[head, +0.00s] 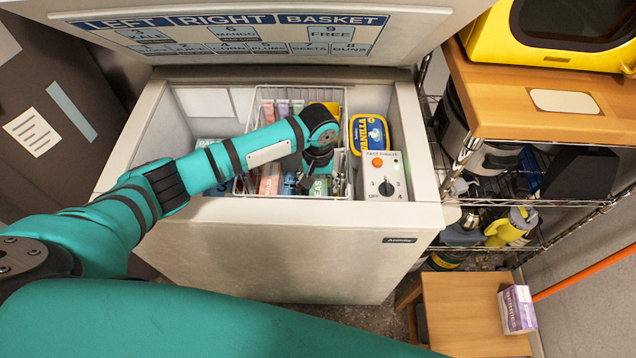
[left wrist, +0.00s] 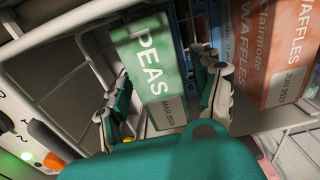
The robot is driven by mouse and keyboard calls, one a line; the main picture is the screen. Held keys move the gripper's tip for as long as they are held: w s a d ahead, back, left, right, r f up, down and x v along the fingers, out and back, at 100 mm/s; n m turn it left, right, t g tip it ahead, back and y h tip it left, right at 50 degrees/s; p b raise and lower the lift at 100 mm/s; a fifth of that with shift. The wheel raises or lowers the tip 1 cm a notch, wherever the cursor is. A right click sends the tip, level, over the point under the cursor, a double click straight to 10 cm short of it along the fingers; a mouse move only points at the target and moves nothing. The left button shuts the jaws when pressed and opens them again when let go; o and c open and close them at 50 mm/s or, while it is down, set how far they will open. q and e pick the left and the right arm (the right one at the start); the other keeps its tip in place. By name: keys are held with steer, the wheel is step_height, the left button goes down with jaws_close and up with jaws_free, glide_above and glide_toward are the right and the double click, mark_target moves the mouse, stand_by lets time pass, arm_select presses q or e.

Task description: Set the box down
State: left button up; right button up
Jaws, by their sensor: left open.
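A green PEAS box (left wrist: 155,80) lies in the white wire basket (left wrist: 85,15) inside the chest freezer (head: 290,250). In the head view a bit of the box (head: 319,188) shows below my gripper. My left gripper (head: 316,172) reaches down into the basket. In the left wrist view my left gripper's fingers (left wrist: 165,72) are spread, one on each side of the PEAS box. I cannot tell whether they touch it. My right gripper is not in view.
Orange WAFFLES boxes (left wrist: 275,50) are close beside the right finger. The freezer lid (head: 250,40) is up. A purple box (head: 517,309) stands on a wooden stool (head: 460,310).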

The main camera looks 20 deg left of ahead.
arm_select(q)
step_height(320, 180, up, 12)
steer(key=shift+r, duration=0.15)
stand_by(0.3)
steer(key=shift+a, duration=0.1)
